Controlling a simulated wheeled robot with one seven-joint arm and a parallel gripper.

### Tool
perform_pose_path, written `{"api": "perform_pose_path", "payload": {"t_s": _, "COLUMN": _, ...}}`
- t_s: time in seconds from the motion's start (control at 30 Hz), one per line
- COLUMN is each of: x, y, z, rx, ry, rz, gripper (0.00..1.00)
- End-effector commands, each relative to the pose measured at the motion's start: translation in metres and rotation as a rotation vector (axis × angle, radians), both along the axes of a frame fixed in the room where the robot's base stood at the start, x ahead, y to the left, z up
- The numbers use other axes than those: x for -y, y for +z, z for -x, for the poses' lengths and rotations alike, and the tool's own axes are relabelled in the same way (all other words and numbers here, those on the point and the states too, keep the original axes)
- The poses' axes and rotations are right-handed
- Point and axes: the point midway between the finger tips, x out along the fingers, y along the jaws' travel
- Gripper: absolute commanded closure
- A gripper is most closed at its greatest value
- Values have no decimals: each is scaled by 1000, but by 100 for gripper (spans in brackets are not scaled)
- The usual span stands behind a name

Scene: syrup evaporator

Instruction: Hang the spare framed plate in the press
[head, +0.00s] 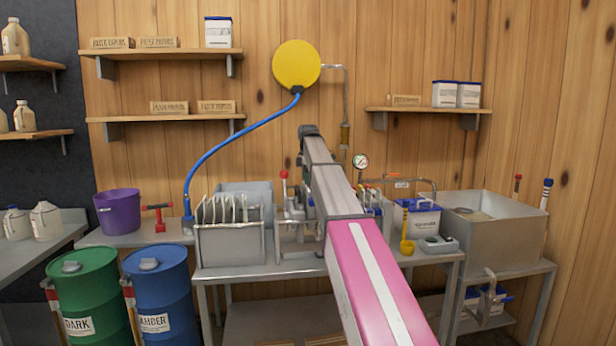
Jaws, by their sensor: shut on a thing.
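Several pale, thin framed plates (222,208) stand on edge in a grey metal bin (230,247) on the middle bench. I cannot tell which one is the spare. A grey metal frame with a red-knobbed lever (284,176), which looks like part of the press, stands just right of the bin. My pink and grey arm reaches up across the middle and covers much of this equipment. The arm ends in view at a dark joint above the bench. My gripper is hidden, so its hold does not show.
A blue hose (215,148) runs from the bench up to a yellow disc (296,66). A pressure gauge (360,161), a yellow ladle (407,246) and a large steel sink (500,235) are to the right. Green (88,290) and blue (160,290) drums stand front left.

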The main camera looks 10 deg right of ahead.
Motion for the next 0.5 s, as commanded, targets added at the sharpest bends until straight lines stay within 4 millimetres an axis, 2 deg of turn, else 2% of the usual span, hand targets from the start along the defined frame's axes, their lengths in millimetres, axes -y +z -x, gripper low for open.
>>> {"api": "perform_pose_path", "payload": {"t_s": 0.5, "x": 0, "y": -23, "z": 0, "rx": 0, "ry": 0, "rz": 0, "gripper": 89}}
